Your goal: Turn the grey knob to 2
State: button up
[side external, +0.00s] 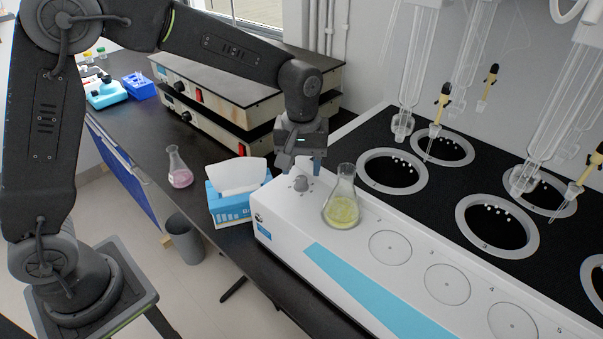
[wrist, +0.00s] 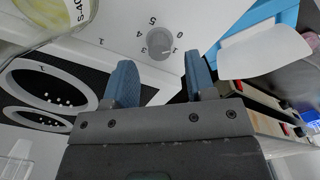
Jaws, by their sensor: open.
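The grey knob (side external: 301,184) sits on top of the white distiller (side external: 285,215) near its left end. In the wrist view the knob (wrist: 160,43) is round, with printed numbers around it. I cannot clearly tell which number it points to. My gripper (side external: 300,166) is above and just behind the knob, pointing down. In the wrist view its two blue fingers (wrist: 160,72) are apart with nothing between them. The knob appears beyond the gap between the fingertips, not gripped.
A flask of yellow-green liquid (side external: 342,208) stands on the distiller close to the right of the knob. A blue tissue box (side external: 230,207) is on the left. A flask of pink liquid (side external: 180,175) stands on the dark bench. Heating wells (side external: 393,172) and glassware lie to the right.

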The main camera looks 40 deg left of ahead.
aim_at(301, 182)
jog(key=shift+f, duration=1.4)
jog(key=c, duration=0.9)
